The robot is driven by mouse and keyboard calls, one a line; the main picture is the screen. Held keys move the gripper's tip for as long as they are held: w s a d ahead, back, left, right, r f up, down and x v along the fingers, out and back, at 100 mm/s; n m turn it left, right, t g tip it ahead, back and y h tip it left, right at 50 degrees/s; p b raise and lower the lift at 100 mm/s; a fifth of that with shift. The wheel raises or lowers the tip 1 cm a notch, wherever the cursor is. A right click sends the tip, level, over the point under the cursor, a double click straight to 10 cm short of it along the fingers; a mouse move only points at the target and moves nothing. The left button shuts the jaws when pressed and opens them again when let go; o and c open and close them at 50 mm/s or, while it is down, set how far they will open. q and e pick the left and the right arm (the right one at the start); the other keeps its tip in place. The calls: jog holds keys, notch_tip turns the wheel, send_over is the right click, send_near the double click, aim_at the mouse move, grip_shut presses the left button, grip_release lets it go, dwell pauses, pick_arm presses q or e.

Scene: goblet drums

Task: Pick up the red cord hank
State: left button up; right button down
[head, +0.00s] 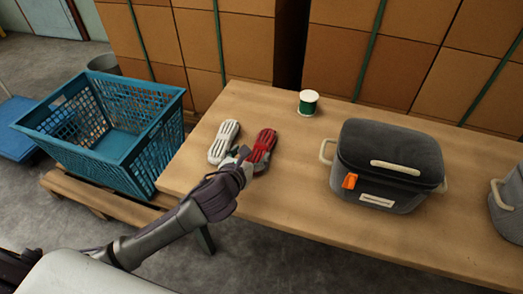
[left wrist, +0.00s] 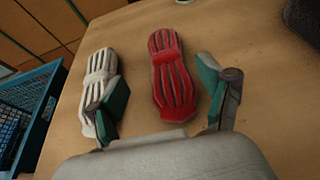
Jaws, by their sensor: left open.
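The red cord hank (head: 263,145) lies on the wooden table (head: 290,205) near its left end, beside a white cord hank (head: 224,141). My left gripper (head: 243,160) is at the near end of the red hank and hides part of it. In the left wrist view the red hank (left wrist: 172,80) lies ahead of and partly between the two open fingers of the gripper (left wrist: 163,95). The left finger overlaps the white hank (left wrist: 98,85) in that view; I cannot tell whether they touch. My right gripper is not in view.
A blue crate (head: 115,130) stands on a pallet left of the table. A dark grey lidded bag (head: 385,165) stands right of the hanks, and a green spool (head: 308,102) behind them. Stacked boxes (head: 235,40) line the back. Bare table lies between hanks and bag.

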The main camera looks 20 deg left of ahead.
aim_at(261, 145)
pick_arm(q)
jog(key=shift+x, duration=1.1)
jog(key=shift+w+f+b, duration=0.2)
jog(key=shift+w+b, duration=0.15)
jog(key=x, duration=0.2)
jog(key=b+x, duration=0.1)
jog(key=shift+w+d+f, duration=0.2)
jog(key=shift+w+d, duration=0.15)
jog(key=shift+d, duration=0.05)
jog(key=shift+w+f+b, duration=0.15)
jog(key=shift+w+b, duration=0.15)
jog(key=shift+w, duration=0.05)
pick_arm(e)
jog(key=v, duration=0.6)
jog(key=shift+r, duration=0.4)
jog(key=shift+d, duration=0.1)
pick_arm(q)
jog(key=c, duration=1.3)
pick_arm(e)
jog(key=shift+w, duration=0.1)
